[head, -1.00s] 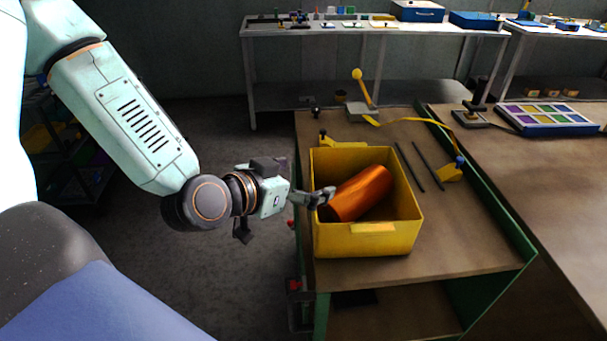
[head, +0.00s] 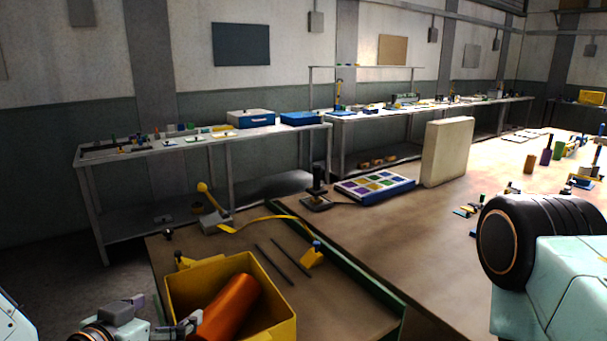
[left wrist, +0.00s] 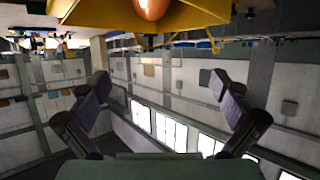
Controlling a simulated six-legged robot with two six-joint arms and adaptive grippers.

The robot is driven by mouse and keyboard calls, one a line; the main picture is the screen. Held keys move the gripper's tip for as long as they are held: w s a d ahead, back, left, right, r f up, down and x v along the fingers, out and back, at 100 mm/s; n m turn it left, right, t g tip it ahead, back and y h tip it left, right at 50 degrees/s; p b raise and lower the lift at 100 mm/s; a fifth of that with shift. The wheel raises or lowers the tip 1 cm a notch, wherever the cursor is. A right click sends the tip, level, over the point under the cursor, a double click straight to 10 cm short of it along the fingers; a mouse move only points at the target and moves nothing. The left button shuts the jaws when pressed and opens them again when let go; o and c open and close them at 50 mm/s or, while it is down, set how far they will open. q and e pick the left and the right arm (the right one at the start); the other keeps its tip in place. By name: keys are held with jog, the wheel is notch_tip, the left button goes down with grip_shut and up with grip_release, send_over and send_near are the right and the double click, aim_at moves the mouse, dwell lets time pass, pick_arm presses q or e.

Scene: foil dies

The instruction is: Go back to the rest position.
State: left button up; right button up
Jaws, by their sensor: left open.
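My left gripper (head: 188,324) is at the bottom left of the head view, close to the left side of the yellow bin (head: 268,274). In the left wrist view my left gripper (left wrist: 165,112) shows two dark fingers spread wide with nothing between them. An orange foil roll (head: 228,308) leans inside the bin. The roll (left wrist: 153,8) and the bin's yellow wall (left wrist: 215,14) also show at the top of the left wrist view, beyond the fingers. Part of my right arm shows at the right of the head view; its gripper is not in view.
The bin stands on a green-edged bench (head: 345,312). A yellow-knobbed lever (head: 212,208), two dark rods (head: 282,262) and a yellow block (head: 312,257) lie behind it. A tray of coloured squares (head: 374,186) and a cream panel (head: 447,152) stand on the brown table to the right.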

pick_arm(q)
jog(key=b, duration=0.1)
send_over(204, 321)
jog(key=f, duration=0.3)
jog(key=shift+s+a+f, duration=0.15)
jog(key=shift+s, duration=0.1)
jog(key=shift+w+f, duration=0.2)
jog(key=shift+w, duration=0.05)
jog(key=shift+f, duration=0.25)
jog(key=shift+r, duration=0.1)
